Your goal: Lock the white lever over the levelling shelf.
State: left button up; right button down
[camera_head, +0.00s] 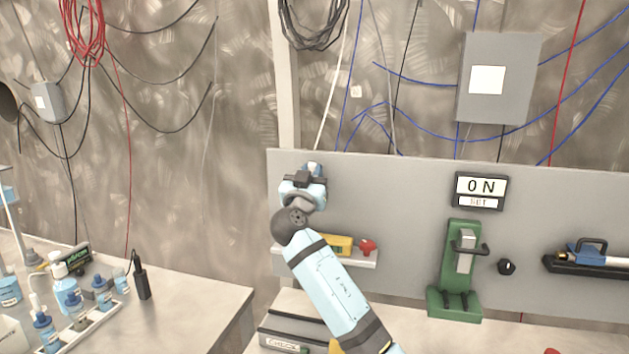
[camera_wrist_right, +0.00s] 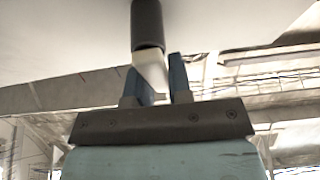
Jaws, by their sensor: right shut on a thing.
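My right gripper (camera_head: 314,170) is up against the grey panel, above the small levelling shelf (camera_head: 362,261). In the right wrist view its two blue fingers (camera_wrist_right: 156,75) are shut on the white lever (camera_wrist_right: 150,68), beside a dark cylindrical part (camera_wrist_right: 147,24). In the head view the gripper and wrist hide the lever, so its angle cannot be told there. A yellow level (camera_head: 338,245) and a red knob-like piece (camera_head: 367,247) are at the shelf, whose left part is behind my right arm. My left gripper is not in view.
To the right on the panel (camera_head: 400,190) are an ON sign (camera_head: 480,188), a green clamp-like fixture (camera_head: 457,270), a black knob (camera_head: 506,267) and a blue tool on a black holder (camera_head: 592,256). A table with bottles (camera_head: 68,297) stands at left.

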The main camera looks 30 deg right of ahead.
jog(key=shift+n, duration=0.3)
jog(key=c, duration=1)
grip_release()
jog(key=shift+c, duration=0.2)
jog(key=shift+a, duration=0.1)
jog(key=b+v, duration=0.3)
jog(key=v, duration=1)
jog(key=shift+s+a+f, duration=0.2)
jog(key=shift+s, duration=0.1)
